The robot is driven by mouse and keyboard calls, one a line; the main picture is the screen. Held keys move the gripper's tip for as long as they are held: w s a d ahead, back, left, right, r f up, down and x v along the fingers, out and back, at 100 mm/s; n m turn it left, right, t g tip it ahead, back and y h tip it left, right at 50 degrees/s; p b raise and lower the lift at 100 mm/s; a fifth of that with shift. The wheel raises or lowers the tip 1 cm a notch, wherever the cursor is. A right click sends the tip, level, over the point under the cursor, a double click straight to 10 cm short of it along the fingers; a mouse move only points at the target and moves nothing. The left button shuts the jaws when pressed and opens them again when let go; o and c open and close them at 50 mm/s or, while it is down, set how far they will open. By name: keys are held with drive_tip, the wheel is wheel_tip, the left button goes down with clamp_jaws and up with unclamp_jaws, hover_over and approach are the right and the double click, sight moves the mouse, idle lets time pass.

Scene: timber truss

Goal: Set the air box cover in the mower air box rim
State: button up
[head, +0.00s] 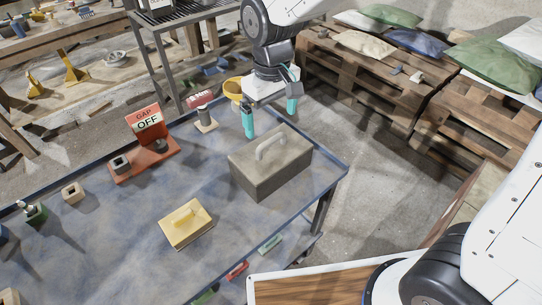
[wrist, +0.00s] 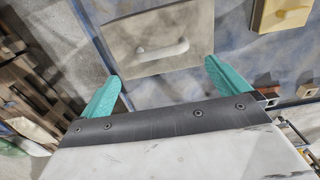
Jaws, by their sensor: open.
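A grey box (head: 268,178) with a flat top panel and a pale bar handle (head: 270,142) stands near the right corner of the blue bench. The panel appears to be the air box cover and lies level on top; I cannot tell whether a separate rim surrounds it. The wrist view shows the panel (wrist: 160,20) and its handle (wrist: 162,50) ahead of the fingers. My gripper (head: 271,124) is open and empty, its teal fingers apart, above and behind the box's far edge. In the wrist view the fingertips (wrist: 164,72) lie either side of the handle, short of it.
A yellow block with a handle (head: 187,223) sits left of the box. An orange stand with a "GAP OFF" sign (head: 147,122), a red-topped post (head: 204,113) and small blocks stand farther left. A yellow bowl (head: 234,90) is behind. Pallets with sacks (head: 375,75) stand right.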

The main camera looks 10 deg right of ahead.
sight(272, 138)
drive_tip(key=f, duration=0.8)
drive_tip(key=shift+s, duration=0.2)
drive_tip(key=c, duration=1.2)
